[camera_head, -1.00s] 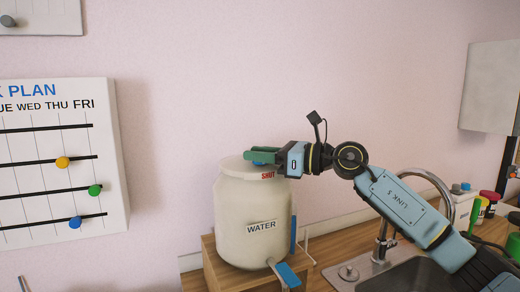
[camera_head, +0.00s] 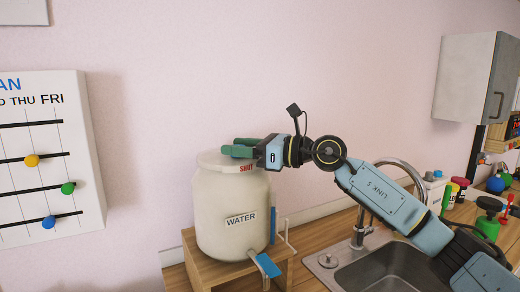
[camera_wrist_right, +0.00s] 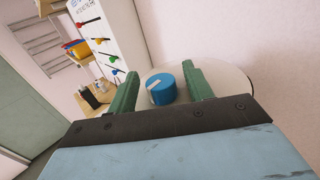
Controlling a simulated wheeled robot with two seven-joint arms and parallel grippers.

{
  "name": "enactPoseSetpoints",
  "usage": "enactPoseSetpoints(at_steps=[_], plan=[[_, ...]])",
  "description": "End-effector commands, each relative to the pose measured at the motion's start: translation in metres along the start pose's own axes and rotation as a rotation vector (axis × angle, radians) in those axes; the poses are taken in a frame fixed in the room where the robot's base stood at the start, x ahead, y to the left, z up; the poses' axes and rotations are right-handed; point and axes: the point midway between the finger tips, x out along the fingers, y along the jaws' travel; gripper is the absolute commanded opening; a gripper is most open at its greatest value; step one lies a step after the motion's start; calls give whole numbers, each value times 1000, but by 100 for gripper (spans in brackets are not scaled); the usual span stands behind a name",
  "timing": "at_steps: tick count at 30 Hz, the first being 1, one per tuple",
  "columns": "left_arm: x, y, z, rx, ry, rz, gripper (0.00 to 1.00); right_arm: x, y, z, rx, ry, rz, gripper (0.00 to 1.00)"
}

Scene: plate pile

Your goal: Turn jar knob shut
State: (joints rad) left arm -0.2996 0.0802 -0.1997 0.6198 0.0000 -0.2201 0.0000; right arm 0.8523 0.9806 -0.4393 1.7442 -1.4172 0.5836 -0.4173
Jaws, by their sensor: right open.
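The cream jar labelled WATER (camera_head: 228,232) stands upright on a wooden stand. Its pale lid (camera_head: 211,160) bears a red SHUT mark (camera_head: 246,168) near the front right edge. The round blue knob (camera_wrist_right: 163,93), with a pale stripe on top, sits on the lid in the right wrist view. In the head view the knob is hidden by my right gripper (camera_head: 238,147). The right gripper's green fingers are open, one on each side of the knob, with visible gaps in the wrist view. My left gripper is in neither view.
The wooden stand (camera_head: 199,263) is on the counter, with a blue tap lever (camera_head: 268,265) low on the jar's front. A sink (camera_head: 375,272) and curved faucet lie right. A pink wall is close behind. A plan board (camera_head: 85,150) hangs left.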

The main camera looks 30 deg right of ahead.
Motion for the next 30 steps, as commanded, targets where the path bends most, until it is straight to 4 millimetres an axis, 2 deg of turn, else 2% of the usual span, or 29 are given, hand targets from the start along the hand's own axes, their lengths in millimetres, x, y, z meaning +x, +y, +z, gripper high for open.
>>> enactPoseSetpoints(at_steps=[15,21,30], plan=[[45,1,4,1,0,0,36,-101,0,-6,-1,7,-2,51],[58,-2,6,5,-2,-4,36,-120,0,-4,1,4,-2,51],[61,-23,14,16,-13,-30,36,-128,0,0,0,1,1,51]])
